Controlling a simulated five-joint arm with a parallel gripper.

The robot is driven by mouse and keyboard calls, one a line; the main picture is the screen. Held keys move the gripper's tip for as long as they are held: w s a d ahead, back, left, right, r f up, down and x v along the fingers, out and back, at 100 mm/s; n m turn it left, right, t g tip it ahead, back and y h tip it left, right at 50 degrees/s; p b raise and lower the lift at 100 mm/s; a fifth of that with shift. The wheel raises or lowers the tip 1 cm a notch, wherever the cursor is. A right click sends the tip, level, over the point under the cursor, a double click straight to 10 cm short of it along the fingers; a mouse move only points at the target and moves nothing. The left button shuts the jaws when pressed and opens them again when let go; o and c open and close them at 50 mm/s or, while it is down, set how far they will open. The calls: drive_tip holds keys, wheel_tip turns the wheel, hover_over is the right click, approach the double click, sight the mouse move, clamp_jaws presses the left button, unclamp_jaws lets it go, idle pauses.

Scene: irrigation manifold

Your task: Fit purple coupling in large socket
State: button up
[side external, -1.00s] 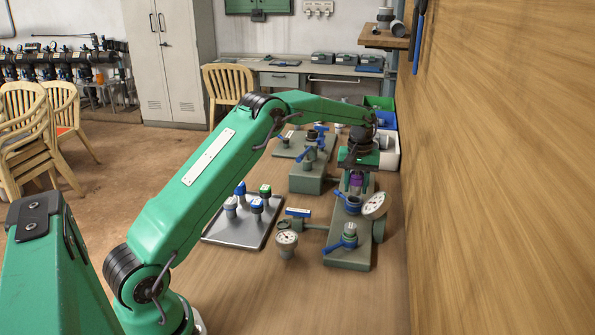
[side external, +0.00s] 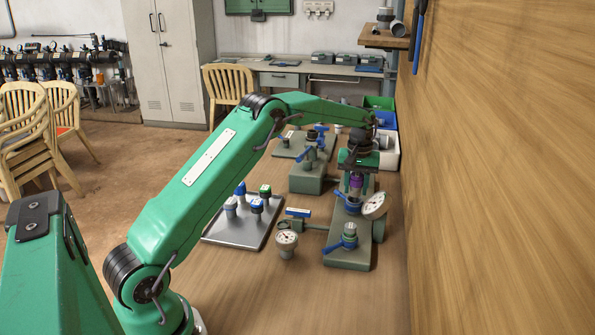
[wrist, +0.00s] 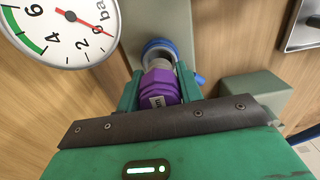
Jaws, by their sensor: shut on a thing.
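The purple coupling (wrist: 159,84) is between the fingers of my gripper (wrist: 156,92) in the wrist view. It also shows in the side view (side external: 356,182), roughly upright below my gripper (side external: 356,178). The large socket has a blue collar (wrist: 160,46), just beyond the coupling in the wrist view. In the side view the blue socket (side external: 348,202) is directly under the coupling. The coupling's pale lower end overlaps the collar in both views. I cannot tell how deep it sits, if it is inside at all.
A dial gauge (side external: 375,205) stands close on the right of the socket and shows large in the wrist view (wrist: 62,25). A blue-handled valve (side external: 349,236) is on the near end of the manifold base (side external: 348,263). A grey tray (side external: 228,237) with fittings lies left. The wooden wall is close right.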

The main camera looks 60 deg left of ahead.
drive_tip(key=shift+f, duration=1.2)
idle(2.0)
